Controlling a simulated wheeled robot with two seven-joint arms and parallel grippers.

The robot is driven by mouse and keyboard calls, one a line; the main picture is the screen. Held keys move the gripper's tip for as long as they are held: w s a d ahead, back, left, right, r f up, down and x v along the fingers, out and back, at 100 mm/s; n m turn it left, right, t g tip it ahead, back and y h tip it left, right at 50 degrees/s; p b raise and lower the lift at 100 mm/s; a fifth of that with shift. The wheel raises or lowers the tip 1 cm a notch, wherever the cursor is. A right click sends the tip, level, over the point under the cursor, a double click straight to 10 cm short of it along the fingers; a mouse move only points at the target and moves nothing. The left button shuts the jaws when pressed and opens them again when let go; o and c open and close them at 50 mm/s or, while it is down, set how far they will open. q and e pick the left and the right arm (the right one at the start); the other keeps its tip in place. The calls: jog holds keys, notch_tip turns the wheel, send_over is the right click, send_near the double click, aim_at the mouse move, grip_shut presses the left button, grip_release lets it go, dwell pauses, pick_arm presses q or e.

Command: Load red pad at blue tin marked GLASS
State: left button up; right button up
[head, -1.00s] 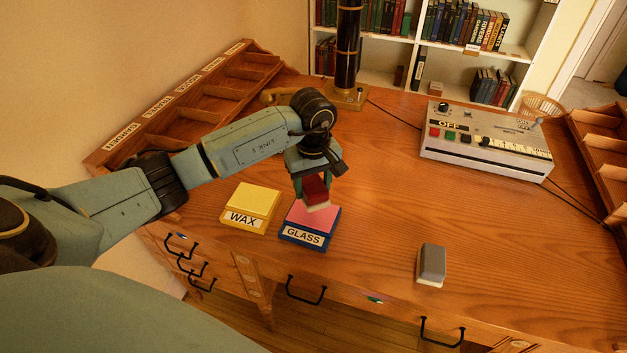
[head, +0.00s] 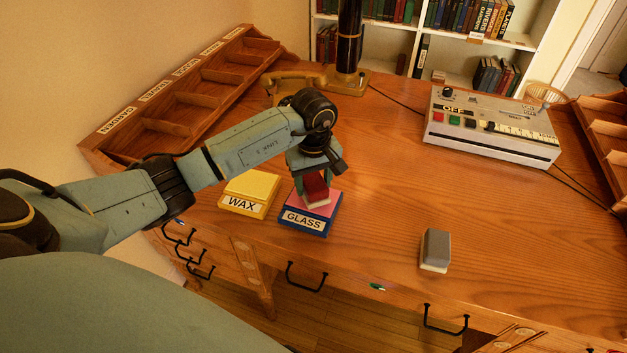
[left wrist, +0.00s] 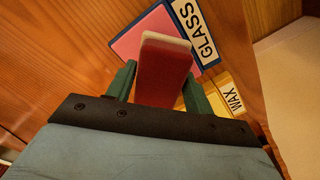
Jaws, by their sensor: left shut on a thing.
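My left gripper (head: 314,184) is shut on the red pad (head: 316,189), a red block with a pale underside. The pad also shows between the fingers in the left wrist view (left wrist: 163,75). It is over the blue tin marked GLASS (head: 304,221), which has a pink top (head: 326,203). The pad's lower end is close to the pink top; I cannot tell whether they touch. The tin's label also shows in the left wrist view (left wrist: 195,32). My right gripper is not in view.
A yellow tin marked WAX (head: 250,188) stands just left of the blue tin. A grey pad (head: 435,248) lies to the right near the front edge. A control box (head: 490,128) and a black lamp column (head: 348,40) stand farther back. The middle of the desk is clear.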

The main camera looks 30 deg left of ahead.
aim_at(314, 180)
pick_arm(q)
jog(key=shift+f+b, duration=0.45)
jog(key=shift+f, duration=0.05)
dwell(0.9)
jog(key=shift+s+f, duration=0.1)
jog(key=shift+f, duration=0.05)
dwell(0.9)
jog(key=shift+r+p, duration=2.05)
jog(key=shift+r, duration=1.55)
